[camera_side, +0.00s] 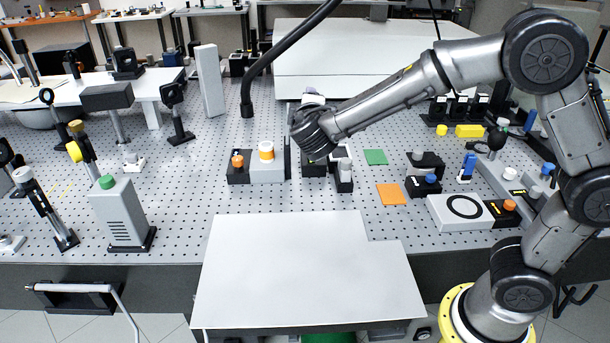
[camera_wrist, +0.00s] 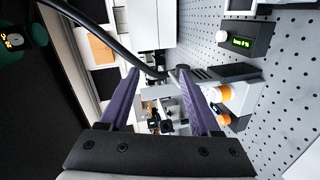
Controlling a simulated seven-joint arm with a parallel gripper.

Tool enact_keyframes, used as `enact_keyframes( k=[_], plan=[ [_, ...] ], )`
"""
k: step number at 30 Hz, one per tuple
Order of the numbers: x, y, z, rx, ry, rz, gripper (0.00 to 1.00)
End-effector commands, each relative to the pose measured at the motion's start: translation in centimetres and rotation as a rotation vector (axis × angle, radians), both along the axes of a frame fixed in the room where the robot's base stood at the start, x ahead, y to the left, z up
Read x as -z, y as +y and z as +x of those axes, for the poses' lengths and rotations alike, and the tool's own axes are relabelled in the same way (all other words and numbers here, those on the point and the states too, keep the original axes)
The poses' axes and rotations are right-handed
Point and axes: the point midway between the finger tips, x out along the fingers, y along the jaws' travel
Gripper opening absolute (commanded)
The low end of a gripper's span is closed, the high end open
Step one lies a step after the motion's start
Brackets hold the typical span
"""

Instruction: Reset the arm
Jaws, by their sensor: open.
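My gripper shows in the wrist view (camera_wrist: 158,85) with two purple fingers spread apart. I see nothing held between the fingers. In the side view, my arm reaches in from the right, and its wrist is above the middle of the perforated table (camera_side: 230,195). The gripper's fingers are mostly hidden behind the wrist there. A light grey block with an orange-and-white knob (camera_side: 266,152) stands just left of the wrist. The same orange-and-white knob shows right of the fingers in the wrist view (camera_wrist: 219,94).
A black hose (camera_side: 275,58) hangs down left of my wrist. Green (camera_side: 375,157) and orange (camera_side: 391,195) pads lie right of it. A grey box with a green knob (camera_side: 122,212) and several posts stand at left. A white panel (camera_side: 300,270) is in front.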

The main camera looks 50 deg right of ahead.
Motion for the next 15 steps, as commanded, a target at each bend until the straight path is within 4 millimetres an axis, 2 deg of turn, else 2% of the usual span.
enact_keyframes(
  k=[1,3,5,6,7,9,11,15],
  plan=[
    [-2.3,-2.1,-1.5,0.051,-0.046,0.041,0.64],
    [-4.3,-4.9,-4.7,0.141,-0.085,0.135,0.64],
    [-5.1,-7.1,-8.4,0.224,-0.096,0.236,0.64],
    [-5.2,-8.1,-10.8,0.272,-0.095,0.303,0.64],
    [-5.1,-8.6,-12.5,0.301,-0.091,0.354,0.64],
    [-4.5,-9.1,-16.3,0.356,-0.08,0.473,0.64],
    [-3.7,-9.0,-19.2,0.391,-0.065,0.573,0.64],
    [-1.3,-7.1,-24.8,0.419,-0.029,0.809,0.64]
  ],
)
